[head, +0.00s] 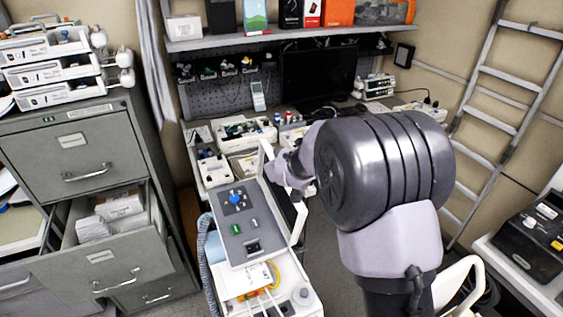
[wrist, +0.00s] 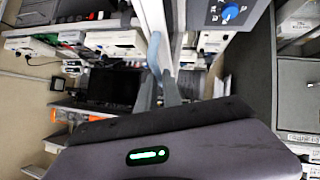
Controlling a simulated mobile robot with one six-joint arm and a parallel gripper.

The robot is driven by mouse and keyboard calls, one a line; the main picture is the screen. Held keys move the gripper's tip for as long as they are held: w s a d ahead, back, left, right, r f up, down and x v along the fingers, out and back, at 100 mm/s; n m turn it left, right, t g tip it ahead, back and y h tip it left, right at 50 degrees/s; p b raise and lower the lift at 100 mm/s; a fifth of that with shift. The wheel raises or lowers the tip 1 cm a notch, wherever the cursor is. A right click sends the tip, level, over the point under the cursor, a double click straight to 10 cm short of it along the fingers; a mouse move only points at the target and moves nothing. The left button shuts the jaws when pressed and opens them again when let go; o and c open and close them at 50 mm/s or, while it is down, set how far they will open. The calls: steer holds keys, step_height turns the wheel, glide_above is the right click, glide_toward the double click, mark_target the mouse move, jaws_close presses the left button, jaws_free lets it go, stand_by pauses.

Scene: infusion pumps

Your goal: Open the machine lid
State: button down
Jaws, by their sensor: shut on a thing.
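The machine has a grey control panel (head: 240,218) with a blue knob (head: 236,198), seen left of my arm in the head view. Its lid (head: 299,224) shows as a thin white panel standing up from the panel's right side, tilted away from it. My gripper (head: 272,172) is at the lid's far upper part, shut on its edge. In the wrist view the lid (wrist: 154,35) runs down between the fingers (wrist: 168,88), with the blue knob (wrist: 229,12) to its right. My wrist hides part of the lid, and the exact contact is small.
A grey filing cabinet (head: 75,150) with an open drawer stands at left. A workbench with several devices (head: 245,130) and a dark monitor (head: 318,78) lies behind. A ladder (head: 497,100) leans at right, and another machine (head: 535,240) stands at lower right.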

steer(key=c, duration=1.5)
jaws_free()
steer(key=p+v, duration=0.3)
steer(key=v, duration=1.4)
steer(key=shift+s, duration=0.2)
steer(key=shift+r, duration=0.1)
